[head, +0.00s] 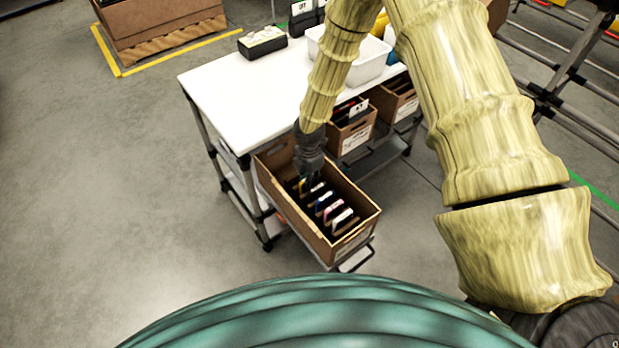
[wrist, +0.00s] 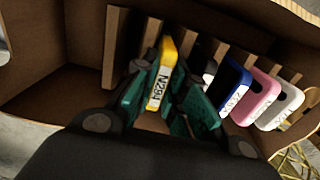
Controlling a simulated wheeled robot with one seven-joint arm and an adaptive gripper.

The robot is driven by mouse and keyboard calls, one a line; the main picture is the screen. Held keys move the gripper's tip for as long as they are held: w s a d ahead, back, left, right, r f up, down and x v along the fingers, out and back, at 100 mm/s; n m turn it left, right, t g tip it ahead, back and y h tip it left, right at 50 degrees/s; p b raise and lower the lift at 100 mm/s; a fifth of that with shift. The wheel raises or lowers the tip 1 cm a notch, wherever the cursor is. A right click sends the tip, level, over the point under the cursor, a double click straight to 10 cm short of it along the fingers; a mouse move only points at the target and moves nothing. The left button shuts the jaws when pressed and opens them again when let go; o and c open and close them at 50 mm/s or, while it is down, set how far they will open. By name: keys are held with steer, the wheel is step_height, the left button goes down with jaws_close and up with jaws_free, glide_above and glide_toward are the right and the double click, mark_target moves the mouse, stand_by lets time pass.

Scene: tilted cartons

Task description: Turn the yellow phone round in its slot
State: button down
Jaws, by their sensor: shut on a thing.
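The yellow phone (wrist: 163,77) stands on edge in the carton, with a white label on its near edge. My gripper (wrist: 160,98) has its two green-padded fingers closed on the phone from both sides in the wrist view. In the head view my gripper (head: 308,172) reaches down into the tilted carton (head: 322,247). The phone is mostly hidden there by my gripper. The phone sits between the cardboard dividers; I cannot tell whether it is fully seated or slightly raised.
To the right in the wrist view stand a blue phone (wrist: 236,88), a pink phone (wrist: 262,97) and a white phone (wrist: 286,106), close to my right finger. An empty-looking gap lies left of the yellow phone. A white table (head: 245,95) and more cartons (head: 353,130) are behind.

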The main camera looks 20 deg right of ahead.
steer(key=shift+f, duration=0.25)
stand_by(0.4)
stand_by(0.3)
steer(key=c, duration=1.4)
jaws_free()
step_height(320, 180, up, 12)
step_height(320, 180, up, 7)
steer(key=p, duration=0.7)
